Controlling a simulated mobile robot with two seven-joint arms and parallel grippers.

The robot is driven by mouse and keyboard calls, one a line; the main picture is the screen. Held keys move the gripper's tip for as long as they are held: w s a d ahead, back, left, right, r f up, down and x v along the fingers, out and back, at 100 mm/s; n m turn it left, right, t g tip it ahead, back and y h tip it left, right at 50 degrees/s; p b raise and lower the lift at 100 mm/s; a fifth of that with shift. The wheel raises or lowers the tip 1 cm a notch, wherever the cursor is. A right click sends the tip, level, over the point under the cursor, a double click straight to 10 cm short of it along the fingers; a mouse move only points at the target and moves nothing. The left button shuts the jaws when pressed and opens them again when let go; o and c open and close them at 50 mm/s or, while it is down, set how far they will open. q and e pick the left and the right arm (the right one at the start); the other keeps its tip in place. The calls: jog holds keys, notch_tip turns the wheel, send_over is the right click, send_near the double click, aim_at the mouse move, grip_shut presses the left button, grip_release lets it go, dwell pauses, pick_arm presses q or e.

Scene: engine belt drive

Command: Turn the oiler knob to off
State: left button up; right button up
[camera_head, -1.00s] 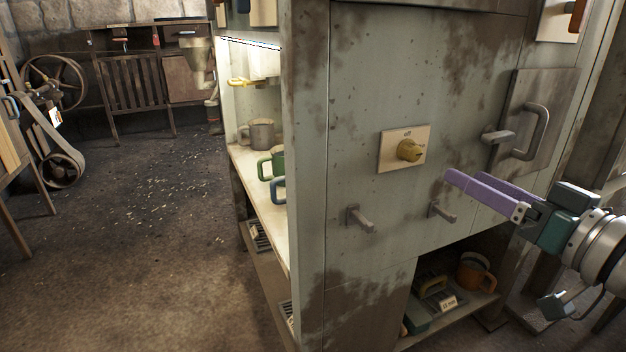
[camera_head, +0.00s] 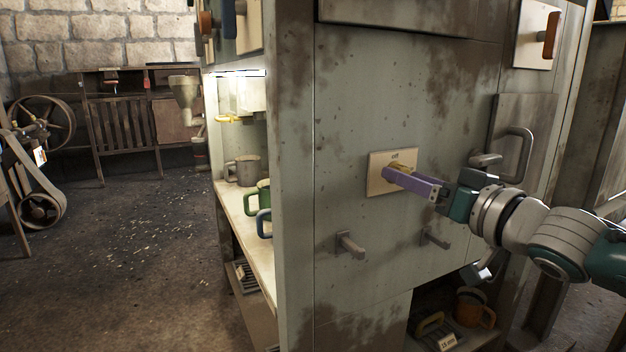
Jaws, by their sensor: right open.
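The yellow oiler knob (camera_head: 402,168) sits on a cream square plate (camera_head: 378,184) on the side panel of the cabinet. The plate has a small label at its top that seems to read "off". My right gripper (camera_head: 391,174), with purple fingers, reaches in from the right and its fingertips are at the knob. The fingers are open and hide most of the knob, so I cannot tell whether they touch it or which way it points. My left gripper is not in view.
Two grey pegs (camera_head: 349,244) stick out of the panel below the plate. A door handle (camera_head: 517,157) stands to the right, close to my right arm. Mugs (camera_head: 243,171) stand on the lit shelf at left. The floor at left is open.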

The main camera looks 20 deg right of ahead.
grip_shut()
dwell(0.5)
